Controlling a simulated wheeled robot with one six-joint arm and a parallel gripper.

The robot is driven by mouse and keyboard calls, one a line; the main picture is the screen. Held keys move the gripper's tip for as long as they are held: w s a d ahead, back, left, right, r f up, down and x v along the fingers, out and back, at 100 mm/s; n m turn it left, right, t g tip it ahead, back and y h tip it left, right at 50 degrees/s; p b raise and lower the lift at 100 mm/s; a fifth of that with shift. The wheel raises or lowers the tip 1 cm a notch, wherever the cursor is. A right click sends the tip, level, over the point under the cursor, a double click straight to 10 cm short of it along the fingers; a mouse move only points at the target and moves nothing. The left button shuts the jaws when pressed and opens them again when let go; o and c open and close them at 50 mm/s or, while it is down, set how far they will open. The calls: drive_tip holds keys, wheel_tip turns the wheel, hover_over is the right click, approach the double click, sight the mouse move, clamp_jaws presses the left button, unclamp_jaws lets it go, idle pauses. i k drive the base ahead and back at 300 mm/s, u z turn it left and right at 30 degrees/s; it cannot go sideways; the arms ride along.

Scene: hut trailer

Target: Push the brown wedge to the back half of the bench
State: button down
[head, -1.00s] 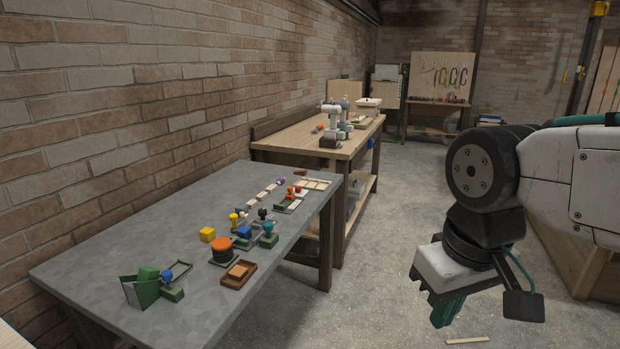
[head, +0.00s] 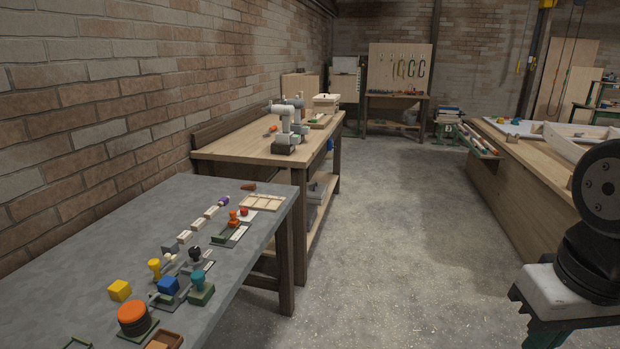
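A small brown wedge (head: 248,186) lies on the grey bench top (head: 120,235), near its far end and just behind a pale compartment tray (head: 262,202). My gripper (head: 548,338) hangs at the lower right, over the floor and well apart from the bench. Only its upper part shows; its fingertips are cut off by the bottom edge, so I cannot tell whether it is open or shut. Nothing touches the wedge from my side.
Stamps, a yellow cube (head: 120,290), an orange-topped round pot (head: 134,317) and a row of pale blocks (head: 197,224) stand on the bench. A wooden workbench (head: 250,142) with a small robot arm (head: 287,125) stands beyond. Another wooden bench (head: 520,185) is at the right. The floor between is clear.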

sight(251, 187)
drive_tip(key=z, duration=0.4)
drive_tip(key=i, duration=2.85)
drive_tip(key=u, duration=1.55)
drive_tip(key=i, duration=0.8)
drive_tip(key=u, duration=0.65)
